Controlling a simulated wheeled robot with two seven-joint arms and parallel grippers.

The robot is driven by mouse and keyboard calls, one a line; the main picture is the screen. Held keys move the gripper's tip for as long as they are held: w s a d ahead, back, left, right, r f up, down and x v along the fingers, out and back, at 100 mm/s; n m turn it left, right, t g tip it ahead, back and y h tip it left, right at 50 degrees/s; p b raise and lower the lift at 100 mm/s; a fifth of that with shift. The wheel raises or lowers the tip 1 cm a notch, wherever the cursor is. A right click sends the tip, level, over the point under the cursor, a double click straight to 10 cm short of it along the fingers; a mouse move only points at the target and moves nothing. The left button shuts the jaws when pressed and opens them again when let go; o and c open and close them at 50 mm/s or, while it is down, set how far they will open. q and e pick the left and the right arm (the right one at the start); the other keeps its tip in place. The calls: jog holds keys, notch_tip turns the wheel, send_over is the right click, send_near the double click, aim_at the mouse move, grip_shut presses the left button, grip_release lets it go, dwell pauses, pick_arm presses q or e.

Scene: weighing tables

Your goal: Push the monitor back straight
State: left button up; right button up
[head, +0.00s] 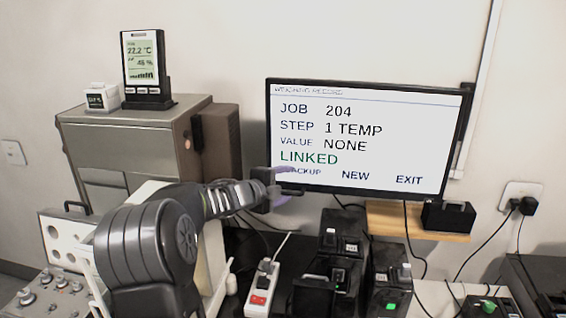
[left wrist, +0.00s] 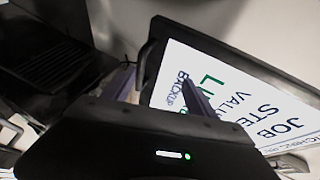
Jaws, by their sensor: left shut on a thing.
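The monitor (head: 365,140) is a black-framed screen on the wall side, showing JOB 204, STEP 1 TEMP, VALUE NONE and LINKED. In the head view its top and bottom edges slope slightly down to the right. My left gripper (head: 277,184) is at its lower left corner, shut on the frame edge. In the left wrist view, one finger of the left gripper (left wrist: 160,92) lies in front of the screen (left wrist: 235,105) and the other is behind the edge. The fingers cover a little of the BACKUP label. My right gripper is not in view.
A wooden shelf (head: 400,220) is below the monitor, with a black box (head: 448,216) at its right. Black devices (head: 340,250) and a white power strip (head: 262,290) stand below with loose cables. A grey cabinet (head: 130,140) carrying a thermometer display (head: 144,62) stands left.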

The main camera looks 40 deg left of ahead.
aim_at(293, 156)
pick_arm(q)
jog(key=shift+o, duration=0.5)
jog(key=shift+t, duration=0.7)
jog(key=r, duration=0.5)
jog(key=w+r, duration=0.1)
jog(key=r, duration=0.1)
jog(key=shift+w+a+r, duration=0.1)
jog(key=shift+a+r, duration=0.1)
jog(key=shift+a, duration=0.1)
jog(key=shift+g, duration=0.6)
jog(key=f, duration=0.4)
jog(key=d+f, duration=0.1)
jog(key=shift+s+f, duration=0.4)
jog(key=shift+s+d+r, duration=0.2)
jog(key=shift+s+d, duration=0.1)
jog(key=shift+c, duration=0.4)
jog(key=shift+s, duration=0.65)
jog(key=shift+c, duration=0.3)
jog(key=s+d+p, duration=0.1)
jog(key=s, duration=0.6)
jog(key=shift+s+d+r, duration=0.15)
jog(key=shift+s+r, duration=0.2)
jog(key=shift+f, duration=0.1)
